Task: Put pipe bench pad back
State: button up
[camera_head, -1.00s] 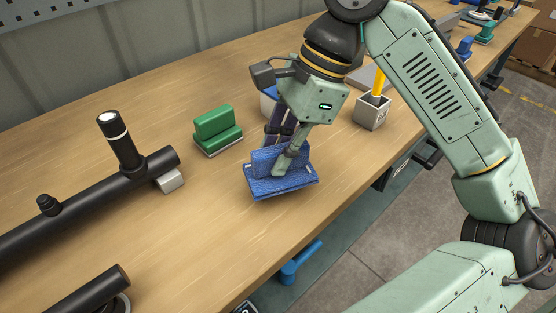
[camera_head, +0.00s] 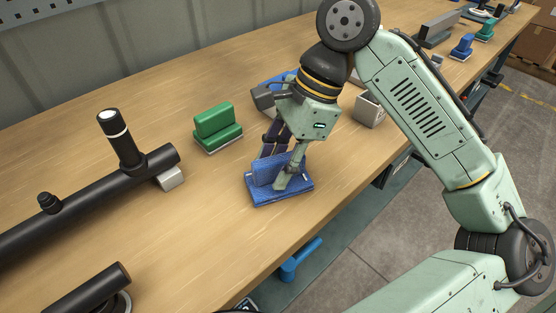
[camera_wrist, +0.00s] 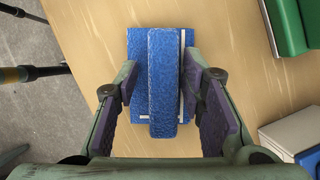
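A blue pad (camera_head: 280,192) with a raised blue grip block (camera_head: 266,172) lies on the wooden bench near its front edge. In the wrist view the pad's base (camera_wrist: 137,60) and grip block (camera_wrist: 164,85) show from above, with thin white lines along the base's edges. My gripper (camera_head: 283,170) is low over the pad. In the wrist view its fingers (camera_wrist: 158,92) straddle the block. There is a clear gap on the left side; the right finger is close to the block, and I cannot tell whether it touches.
A green pad (camera_head: 217,130) of similar shape stands to the left. A black pipe (camera_head: 80,205) with an upright stub lies further left. A grey cube holder (camera_head: 369,110) is to the right, and a white-and-blue box (camera_wrist: 290,135) is beside my gripper. The bench front edge is close.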

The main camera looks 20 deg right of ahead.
jog(key=shift+r, duration=0.1)
jog(key=v, duration=1.2)
jog(key=shift+p, duration=0.4)
